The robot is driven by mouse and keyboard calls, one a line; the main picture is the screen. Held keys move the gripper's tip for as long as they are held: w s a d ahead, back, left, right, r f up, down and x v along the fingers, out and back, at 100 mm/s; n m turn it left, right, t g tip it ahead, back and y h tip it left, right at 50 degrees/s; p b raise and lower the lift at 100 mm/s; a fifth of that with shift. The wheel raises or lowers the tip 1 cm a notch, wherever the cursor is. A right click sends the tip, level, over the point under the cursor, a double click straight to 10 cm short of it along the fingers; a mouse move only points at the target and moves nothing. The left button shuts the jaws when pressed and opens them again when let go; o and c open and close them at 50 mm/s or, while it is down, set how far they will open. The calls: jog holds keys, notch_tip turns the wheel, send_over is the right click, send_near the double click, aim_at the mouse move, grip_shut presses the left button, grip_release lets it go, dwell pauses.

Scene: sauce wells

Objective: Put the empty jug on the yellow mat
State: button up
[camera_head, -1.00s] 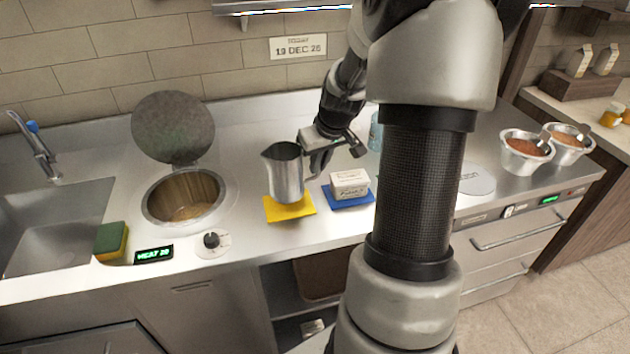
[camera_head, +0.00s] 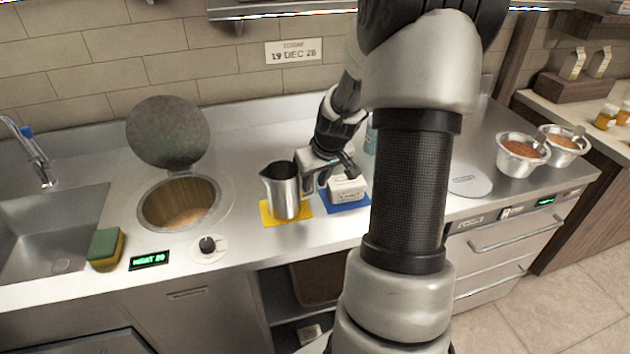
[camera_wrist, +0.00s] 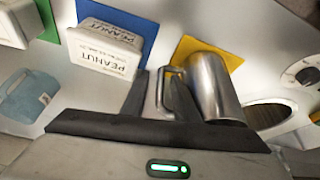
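The steel jug (camera_head: 284,192) stands upright on the yellow mat (camera_head: 268,217), its dark opening facing up; I cannot see its bottom inside. The jug also shows in the wrist view (camera_wrist: 215,88), over the yellow mat (camera_wrist: 187,50), with its handle toward my gripper. My gripper (camera_head: 313,186) is just right of the jug, at the handle side. In the wrist view my gripper (camera_wrist: 162,98) has its dark fingers apart, with a gap around the handle, which lies between them.
A white peanut tub (camera_head: 347,187) sits on a blue mat (camera_head: 343,204) close to the right of my gripper. A lidded well (camera_head: 180,206) stands open at left, with a knob (camera_head: 207,245) and a sponge (camera_head: 105,250) in front. Sauce bowls (camera_head: 522,152) are far right.

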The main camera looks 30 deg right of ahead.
jog(key=shift+r, duration=0.35)
jog(key=v, duration=1.1)
jog(key=shift+s+r+p, duration=0.2)
jog(key=shift+r+p, duration=0.1)
jog(key=shift+p, duration=0.15)
dwell(0.5)
